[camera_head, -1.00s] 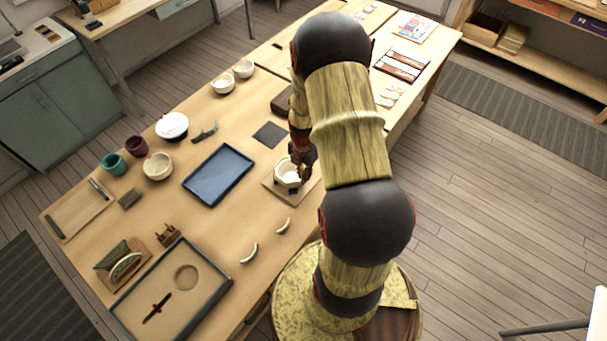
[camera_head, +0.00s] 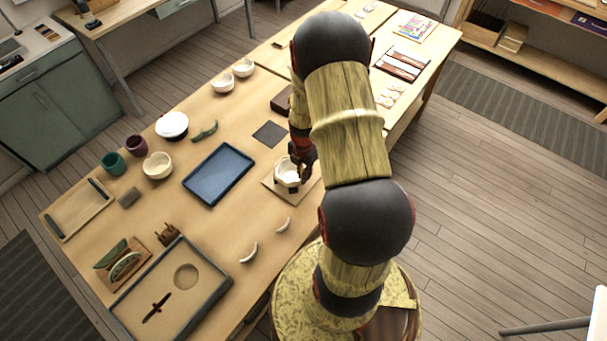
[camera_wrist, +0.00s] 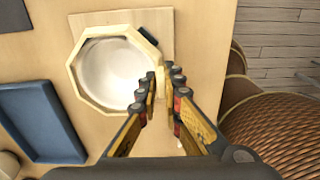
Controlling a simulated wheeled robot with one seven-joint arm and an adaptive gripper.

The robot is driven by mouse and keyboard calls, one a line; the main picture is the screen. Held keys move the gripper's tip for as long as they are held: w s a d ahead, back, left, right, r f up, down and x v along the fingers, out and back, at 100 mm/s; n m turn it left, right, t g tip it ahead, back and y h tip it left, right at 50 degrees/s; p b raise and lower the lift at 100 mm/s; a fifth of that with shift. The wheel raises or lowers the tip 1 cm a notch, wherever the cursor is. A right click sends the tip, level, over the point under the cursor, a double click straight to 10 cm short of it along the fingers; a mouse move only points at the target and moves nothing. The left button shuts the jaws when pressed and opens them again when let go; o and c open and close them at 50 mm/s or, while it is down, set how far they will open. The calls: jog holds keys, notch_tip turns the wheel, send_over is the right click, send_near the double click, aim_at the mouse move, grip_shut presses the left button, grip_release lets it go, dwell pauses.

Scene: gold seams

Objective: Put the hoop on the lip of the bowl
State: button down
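The hoop (camera_wrist: 87,99) is a pale wooden eight-sided ring. In the wrist view it surrounds the white bowl (camera_wrist: 110,68) at its rim; from above I cannot tell whether it rests fully on the lip. The bowl also shows in the head view (camera_head: 287,173), standing on a square wooden board (camera_wrist: 98,19) near the table's right edge. My gripper (camera_wrist: 159,86) is at the hoop's right side, with its fingers close together on a pale part of the hoop. In the head view my arm partly hides my gripper (camera_head: 303,172).
A dark block (camera_wrist: 150,8) is beside the bowl. A blue tray (camera_head: 218,175) lies to the left, with a dark square mat (camera_head: 269,134) behind. Two curved pale pieces (camera_head: 249,253) lie in front. Several cups and bowls stand farther left. Bare tabletop separates these things.

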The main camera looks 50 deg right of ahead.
jog(key=c, duration=1.9)
grip_release()
jog(key=shift+o, duration=0.5)
jog(key=o, duration=0.4)
jog(key=shift+r+p, duration=2.05)
jog(key=shift+r, duration=1)
